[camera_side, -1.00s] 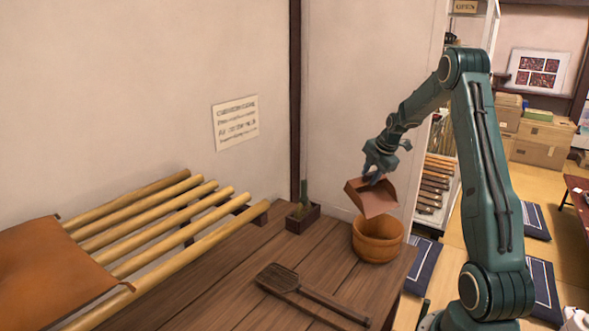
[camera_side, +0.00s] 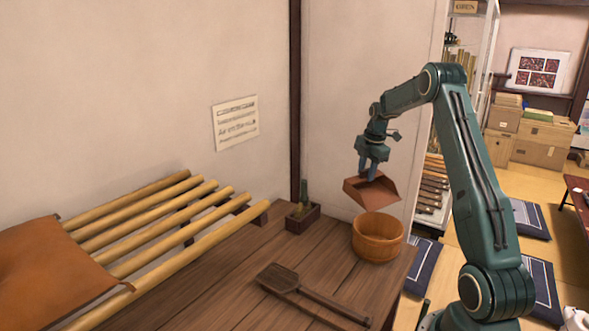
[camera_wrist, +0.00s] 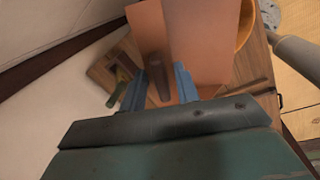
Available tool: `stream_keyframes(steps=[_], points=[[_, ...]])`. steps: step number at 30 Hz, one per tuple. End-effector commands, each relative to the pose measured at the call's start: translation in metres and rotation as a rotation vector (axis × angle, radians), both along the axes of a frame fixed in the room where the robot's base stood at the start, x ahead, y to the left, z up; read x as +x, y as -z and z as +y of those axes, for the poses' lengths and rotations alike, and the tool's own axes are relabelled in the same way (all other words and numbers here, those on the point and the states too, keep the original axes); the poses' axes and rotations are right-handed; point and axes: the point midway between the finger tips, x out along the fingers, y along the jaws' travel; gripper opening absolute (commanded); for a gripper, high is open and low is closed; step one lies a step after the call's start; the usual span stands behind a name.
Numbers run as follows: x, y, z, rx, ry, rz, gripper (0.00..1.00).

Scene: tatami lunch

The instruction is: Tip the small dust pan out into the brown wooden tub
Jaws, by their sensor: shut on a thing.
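The small reddish-brown dust pan (camera_side: 374,192) is in the air just above the brown wooden tub (camera_side: 377,241), tilted a little towards the right. My gripper (camera_side: 369,173) is shut on its handle from above. In the wrist view, the pan (camera_wrist: 200,38) spreads out beyond my blue fingers (camera_wrist: 160,87), with the dark handle between them. I see nothing lying in the pan. The tub stands upright on the wooden table; its rim (camera_wrist: 246,25) shows partly behind the pan in the wrist view. The tub's inside bottom is hidden.
A dark wooden paddle (camera_side: 310,294) lies on the table (camera_side: 235,285) in front of the tub. A small dark box with a green bottle (camera_side: 303,216) stands at the wall. A bamboo rack (camera_side: 165,235) with a brown cushion (camera_side: 48,268) fills the left.

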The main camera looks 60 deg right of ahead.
Motion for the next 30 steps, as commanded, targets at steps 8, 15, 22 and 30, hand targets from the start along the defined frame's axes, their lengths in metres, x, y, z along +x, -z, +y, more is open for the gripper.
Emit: stream_keyframes(steps=[8,15,22,30], points=[[0.0085,-0.0017,-0.0037,0.037,-0.002,0.091,0.08],[0.012,-0.0029,-0.0046,0.057,-0.001,0.132,0.08],[0.0121,-0.0029,-0.0043,0.063,-0.001,0.141,0.08],[0.0125,-0.0028,-0.0037,0.063,0.001,0.14,0.08]])
